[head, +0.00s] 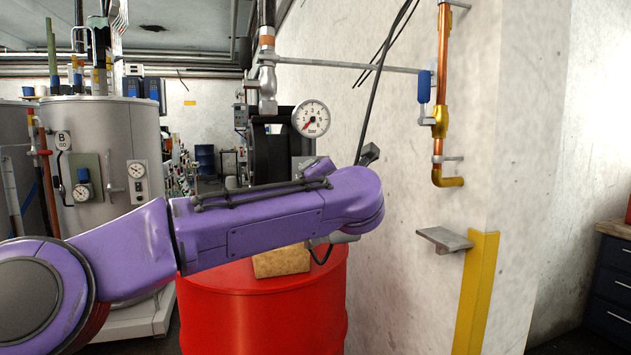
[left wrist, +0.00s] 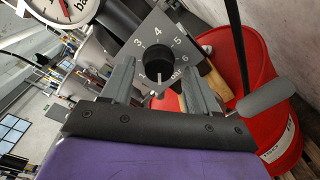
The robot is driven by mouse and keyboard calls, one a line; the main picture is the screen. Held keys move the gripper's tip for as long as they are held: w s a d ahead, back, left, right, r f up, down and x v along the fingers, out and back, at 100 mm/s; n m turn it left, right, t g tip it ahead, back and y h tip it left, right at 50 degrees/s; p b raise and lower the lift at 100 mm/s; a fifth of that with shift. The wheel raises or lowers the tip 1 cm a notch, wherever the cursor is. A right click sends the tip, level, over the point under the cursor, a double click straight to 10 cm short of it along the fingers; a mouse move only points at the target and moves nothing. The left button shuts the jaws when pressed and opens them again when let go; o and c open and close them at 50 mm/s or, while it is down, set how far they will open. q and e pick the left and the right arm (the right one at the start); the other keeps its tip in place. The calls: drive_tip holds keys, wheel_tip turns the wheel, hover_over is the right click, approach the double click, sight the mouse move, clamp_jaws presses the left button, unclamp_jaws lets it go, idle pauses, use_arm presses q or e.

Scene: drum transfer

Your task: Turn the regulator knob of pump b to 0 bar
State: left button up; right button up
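The regulator knob (left wrist: 158,57) is black and sits on a grey dial plate (left wrist: 153,25) with white numbers. A light mark on it points toward my gripper, to the bottom of the scale; the number there is unclear. My left gripper (left wrist: 157,66) is open, one finger on each side of the knob, with small gaps visible. In the head view my purple left arm hides the knob and gripper. A round white gauge (head: 310,118) has a red needle pointing lower left; it also shows in the left wrist view (left wrist: 68,8). My right gripper is out of view.
A red drum (head: 262,310) stands below my left arm and shows behind the dial in the left wrist view (left wrist: 222,60). A wall with a copper pipe (head: 441,80) and a grey bracket (head: 444,240) is at right. A grey tank marked B (head: 112,165) stands at left.

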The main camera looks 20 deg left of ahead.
use_arm(q)
drive_tip(key=shift+s, duration=0.1)
drive_tip(key=b+v, duration=0.3)
drive_tip(key=v, duration=0.7)
drive_tip(key=shift+s, duration=0.2)
drive_tip(key=shift+d, duration=0.1)
